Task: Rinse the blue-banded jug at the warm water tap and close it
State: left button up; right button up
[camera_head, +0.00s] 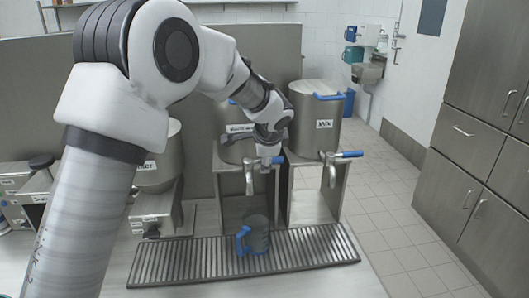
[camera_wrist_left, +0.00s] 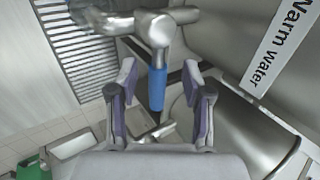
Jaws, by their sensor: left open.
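The jug (camera_head: 257,234), clear grey with a blue handle on its left, stands upright on the slatted drip grate below the warm water tap (camera_head: 249,180). Its blue band cannot be made out clearly. The tap's blue lever (camera_wrist_left: 157,88) points between the two fingers of my left gripper (camera_wrist_left: 160,98), which is open and not closed on it. In the head view my left gripper (camera_head: 268,158) is at the tap, partly hidden by its own arm. The "Warm water" label (camera_wrist_left: 279,45) is on the steel urn beside the tap. My right gripper is not in view.
A steel urn labelled Milk (camera_head: 315,118) with its own blue-levered tap (camera_head: 333,168) stands to the right. Another urn (camera_head: 163,160) stands at left, partly behind my arm. The drip grate (camera_head: 315,252) has free room on both sides of the jug.

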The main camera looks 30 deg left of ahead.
pick_arm(q)
jog(key=shift+s+d+r, duration=0.15)
jog(key=shift+s+r, duration=0.05)
jog(key=shift+s+d, duration=0.1)
jog(key=shift+s, duration=0.05)
jog(key=c, duration=0.3)
grip_shut()
jog(key=m+h+p, duration=0.1)
jog(key=s+m+p, duration=0.1)
jog(key=m, duration=0.1)
jog(key=shift+s+f+t+h+p, duration=0.15)
jog(key=shift+s+t+h+p, duration=0.05)
jog(key=shift+t+h+p, duration=0.2)
